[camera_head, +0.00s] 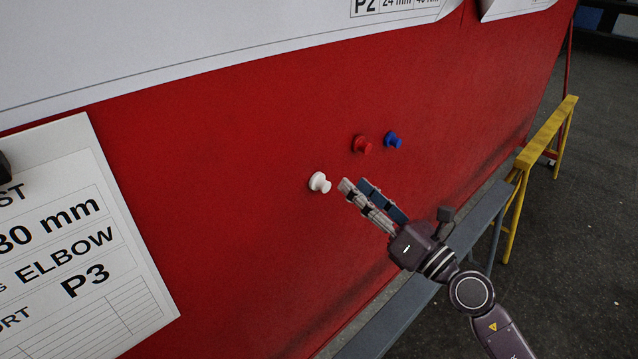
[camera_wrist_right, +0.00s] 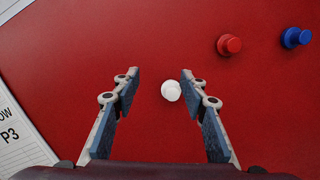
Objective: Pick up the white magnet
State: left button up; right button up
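The white magnet (camera_head: 319,183) is stuck on the red board, left of my right gripper's fingertips in the head view. My right gripper (camera_head: 356,184) is open and empty, with its fingers pointing toward the board. In the right wrist view the white magnet (camera_wrist_right: 171,90) lies just ahead of the opening between the fingers (camera_wrist_right: 159,80), closer to the right fingertip. I cannot tell from the pictures how far the fingertips are from the board. My left gripper does not show.
A red magnet (camera_head: 362,145) and a blue magnet (camera_head: 393,140) sit on the red board (camera_head: 240,150), up and right of the white one. A printed paper sheet (camera_head: 80,240) hangs at left. A yellow trestle (camera_head: 545,135) and grey beam (camera_head: 480,215) stand at right.

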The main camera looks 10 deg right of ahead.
aim_at(328, 185)
jog(key=w+a+f+n+g+p, duration=0.1)
jog(key=w+n, duration=0.1)
jog(key=w+a+f+n+g, duration=0.1)
jog(key=w+n, duration=0.1)
jog(key=w+a+f+n+g+p, duration=0.1)
jog(key=w+a+n, duration=0.1)
jog(key=w, duration=0.1)
jog(key=shift+f+p, duration=0.3)
jog(key=shift+w+a+f, duration=0.15)
jog(key=shift+w+a, duration=0.15)
jog(key=shift+w, duration=0.1)
jog(key=shift+n, duration=0.3)
grip_shut()
jog(key=shift+s+d, duration=0.1)
